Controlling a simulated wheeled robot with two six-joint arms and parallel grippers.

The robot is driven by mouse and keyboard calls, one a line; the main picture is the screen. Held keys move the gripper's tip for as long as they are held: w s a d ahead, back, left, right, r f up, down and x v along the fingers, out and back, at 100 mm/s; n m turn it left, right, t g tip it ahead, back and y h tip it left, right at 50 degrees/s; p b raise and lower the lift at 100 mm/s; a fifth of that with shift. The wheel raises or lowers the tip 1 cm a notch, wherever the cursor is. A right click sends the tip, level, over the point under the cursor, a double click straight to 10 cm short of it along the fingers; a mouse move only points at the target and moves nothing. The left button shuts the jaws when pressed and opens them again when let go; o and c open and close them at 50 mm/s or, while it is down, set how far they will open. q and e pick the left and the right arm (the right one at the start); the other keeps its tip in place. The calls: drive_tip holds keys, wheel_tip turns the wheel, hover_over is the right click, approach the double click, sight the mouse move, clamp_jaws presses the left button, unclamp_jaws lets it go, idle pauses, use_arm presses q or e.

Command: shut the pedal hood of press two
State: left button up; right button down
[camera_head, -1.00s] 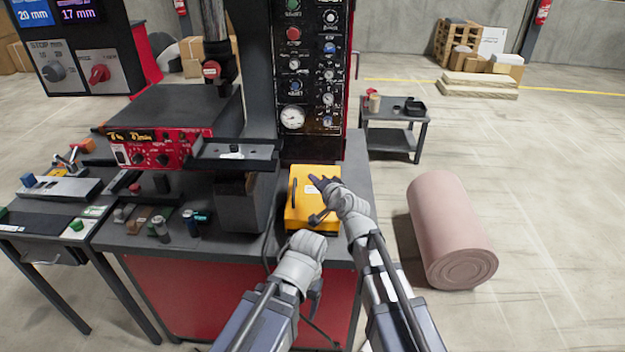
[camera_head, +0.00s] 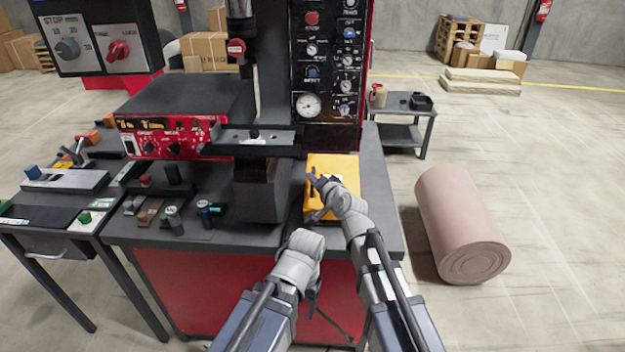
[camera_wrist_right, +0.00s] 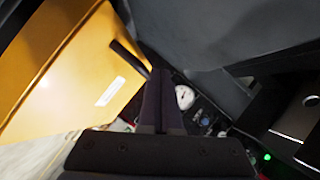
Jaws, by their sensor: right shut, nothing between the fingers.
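The yellow pedal hood (camera_head: 333,165) sits on the dark bench top at the foot of the press's control column. It also fills the left of the right wrist view (camera_wrist_right: 60,75), with a white label and a dark bar handle (camera_wrist_right: 128,57). My right gripper (camera_head: 314,182) is in front of the hood and overlaps its left part in the head view. In the wrist view its fingers (camera_wrist_right: 161,92) are together and empty, close to the handle's end; contact is unclear. Whether the hood is open is unclear.
The grey press block (camera_head: 258,190) stands just left of the hood, with the red control box (camera_head: 165,140) beyond. The control column with a gauge (camera_head: 308,105) rises behind. A pink roll (camera_head: 460,225) lies on the floor at right. Bench top right of the hood is clear.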

drive_tip(key=shift+r, duration=0.1)
idle(0.3)
drive_tip(key=shift+s+r+p, duration=0.1)
drive_tip(key=shift+r+p, duration=0.4)
drive_tip(key=shift+p, duration=0.1)
drive_tip(key=s+d+r+p, duration=0.1)
drive_tip(key=s+r+p, duration=0.6)
drive_tip(key=s, duration=0.2)
drive_tip(key=shift+d+r+p, duration=0.4)
drive_tip(key=shift+s, duration=0.1)
